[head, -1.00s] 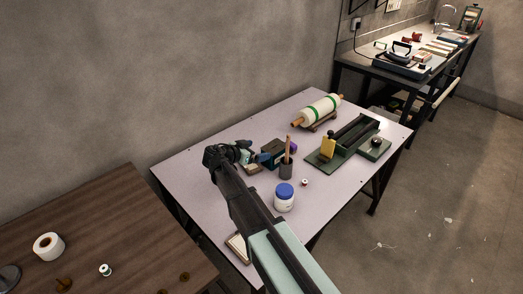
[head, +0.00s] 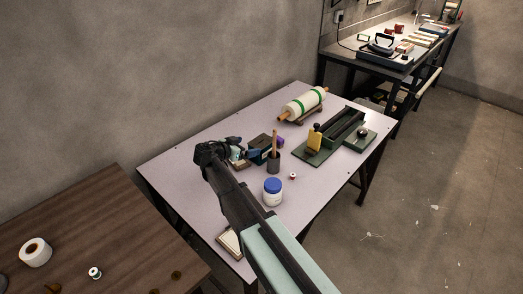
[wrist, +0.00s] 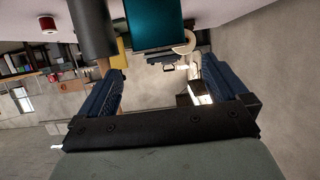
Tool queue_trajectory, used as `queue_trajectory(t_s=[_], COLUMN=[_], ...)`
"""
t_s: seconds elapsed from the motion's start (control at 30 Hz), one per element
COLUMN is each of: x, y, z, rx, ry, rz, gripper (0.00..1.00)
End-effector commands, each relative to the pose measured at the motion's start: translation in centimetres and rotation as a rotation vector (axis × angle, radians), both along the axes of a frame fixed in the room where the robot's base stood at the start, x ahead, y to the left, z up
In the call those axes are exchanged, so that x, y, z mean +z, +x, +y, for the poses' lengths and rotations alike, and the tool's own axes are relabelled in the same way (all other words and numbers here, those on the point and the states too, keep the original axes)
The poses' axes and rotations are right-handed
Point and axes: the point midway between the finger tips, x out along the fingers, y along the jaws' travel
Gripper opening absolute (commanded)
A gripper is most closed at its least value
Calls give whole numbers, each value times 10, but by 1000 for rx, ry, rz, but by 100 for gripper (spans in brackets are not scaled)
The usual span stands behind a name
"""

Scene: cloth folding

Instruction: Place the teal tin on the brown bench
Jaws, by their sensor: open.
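The teal tin (head: 261,141) stands on the pale table, partly hidden behind my gripper and a dark pencil cup. In the wrist view the teal tin (wrist: 154,24) shows at the top, beyond and between the two blue fingers. My gripper (head: 259,154) is low over the pale table, just in front of the tin. In the wrist view my gripper's fingers (wrist: 170,90) are spread apart with nothing between them. The brown bench (head: 95,225) is at the lower left, with a clear stretch of dark wood top.
The pencil cup (head: 273,163) stands close to the right of my gripper. A blue-lidded jar (head: 273,192) and a small red-and-white spool (head: 292,176) are nearer. A white roll (head: 35,252) and a thread spool (head: 95,273) sit on the brown bench. A gap separates bench and table.

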Motion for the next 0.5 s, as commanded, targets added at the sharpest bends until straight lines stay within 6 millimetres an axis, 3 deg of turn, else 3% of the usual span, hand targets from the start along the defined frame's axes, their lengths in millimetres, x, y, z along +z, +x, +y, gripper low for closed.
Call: queue_trajectory(t_s=[0.2, 0.5], x=[-13, -20], y=[24, 34], z=[-22, -33], rx=[0, 2], ry=[0, 1], rz=[0, -1], gripper=[100, 100])
